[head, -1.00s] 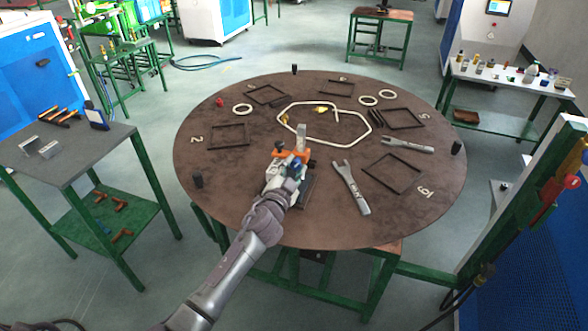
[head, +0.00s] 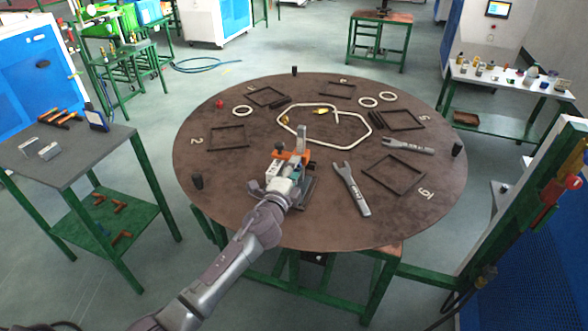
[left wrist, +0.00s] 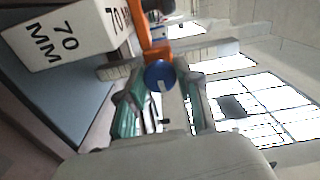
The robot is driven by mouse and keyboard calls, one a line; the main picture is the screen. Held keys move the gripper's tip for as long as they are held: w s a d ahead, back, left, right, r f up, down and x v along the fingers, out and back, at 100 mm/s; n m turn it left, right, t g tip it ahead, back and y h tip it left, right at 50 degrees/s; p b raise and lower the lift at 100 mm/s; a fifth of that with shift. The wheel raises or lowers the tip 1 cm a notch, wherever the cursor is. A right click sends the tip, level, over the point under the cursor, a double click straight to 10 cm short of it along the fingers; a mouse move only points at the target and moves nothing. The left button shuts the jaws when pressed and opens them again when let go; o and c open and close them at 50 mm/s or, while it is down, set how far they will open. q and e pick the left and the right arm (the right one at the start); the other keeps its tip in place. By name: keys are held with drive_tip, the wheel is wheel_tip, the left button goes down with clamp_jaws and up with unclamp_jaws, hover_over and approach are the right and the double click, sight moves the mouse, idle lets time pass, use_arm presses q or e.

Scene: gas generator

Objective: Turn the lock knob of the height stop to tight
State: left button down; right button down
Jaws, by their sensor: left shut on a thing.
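The height stop is an orange clamp (head: 291,156) on an upright grey bar (head: 303,133), standing near the front middle of the round brown table. In the left wrist view its orange body (left wrist: 154,45) is at top centre. The lock knob (left wrist: 160,75) is a blue disc with a pale line on its face. My left gripper (head: 287,172) is at the near side of the stop. Its two green-padded fingers (left wrist: 162,92) are on either side of the knob and shut on it. In the head view my gripper hides the knob. My right gripper is not in view.
A white block marked 70 MM (left wrist: 60,35) is close beside the gripper. Two grey wrenches (head: 351,188) (head: 408,146), black square frames (head: 228,137) and a pale hexagonal ring (head: 283,124) lie on the round table (head: 215,185). A side table (head: 65,158) stands at left.

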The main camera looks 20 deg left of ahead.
use_arm(q)
drive_tip(key=shift+m, duration=0.5)
drive_tip(key=c, duration=0.8)
unclamp_jaws()
drive_tip(key=shift+o, duration=0.2)
drive_tip(key=s, duration=1.2)
drive_tip(key=shift+a, duration=0.2)
